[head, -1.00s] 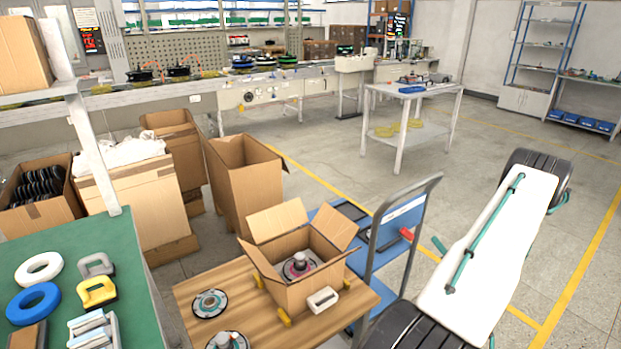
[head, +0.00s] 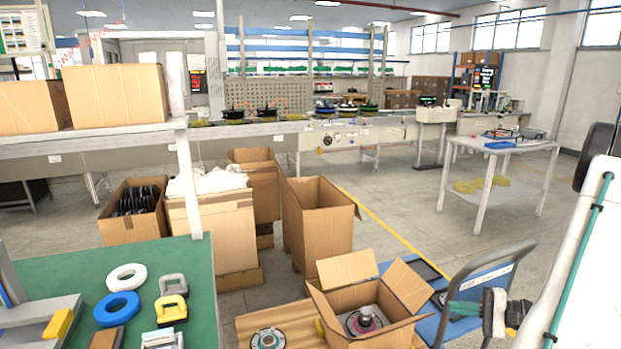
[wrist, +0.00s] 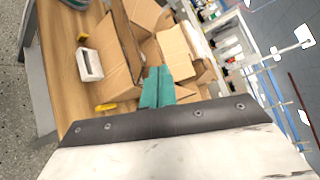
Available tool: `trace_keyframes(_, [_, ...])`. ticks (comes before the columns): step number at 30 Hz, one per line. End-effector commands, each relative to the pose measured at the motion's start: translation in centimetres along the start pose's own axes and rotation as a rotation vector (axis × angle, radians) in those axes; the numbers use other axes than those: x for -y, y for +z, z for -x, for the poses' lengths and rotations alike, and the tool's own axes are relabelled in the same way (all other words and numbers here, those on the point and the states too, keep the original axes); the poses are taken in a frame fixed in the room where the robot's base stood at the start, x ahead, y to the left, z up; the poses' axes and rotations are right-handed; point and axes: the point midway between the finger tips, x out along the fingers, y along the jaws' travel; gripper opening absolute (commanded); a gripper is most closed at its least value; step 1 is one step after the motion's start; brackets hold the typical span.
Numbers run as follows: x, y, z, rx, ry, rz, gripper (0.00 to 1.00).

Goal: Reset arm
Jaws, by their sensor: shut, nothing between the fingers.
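My gripper (head: 465,308) is at the lower right of the head view, beside the open cardboard box (head: 335,310). Its teal fingers also show in the wrist view (wrist: 157,86), closed together and empty, with the box behind them. The gripper is to the right of the box in the head view. I cannot tell the exact gap between them.
The box stands on a wooden surface with a round disc (head: 267,339). A blue cart (head: 478,282) with a grey handle is close to my gripper. A green table (head: 70,270) with rings and clamps is at left. Tall cartons (head: 318,222) stand behind. Open floor lies behind the cart.

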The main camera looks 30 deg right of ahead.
Motion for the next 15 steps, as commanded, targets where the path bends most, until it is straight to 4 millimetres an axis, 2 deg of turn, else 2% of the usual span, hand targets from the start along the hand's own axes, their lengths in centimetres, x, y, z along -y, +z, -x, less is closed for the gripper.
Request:
trace_keyframes(1, [1.6, 2.1, -1.6, 0.069, 0.084, -0.014, 0.00])
trace_keyframes(6, [4.5, 9.2, -5.2, 0.239, 0.393, -0.068, 0.00])
trace_keyframes(9, [5.6, 13.3, -6.7, 0.299, 0.577, -0.064, 0.00])
trace_keyframes(15, [7.3, 20.5, -8.0, 0.345, 0.923, 0.020, 0.00])
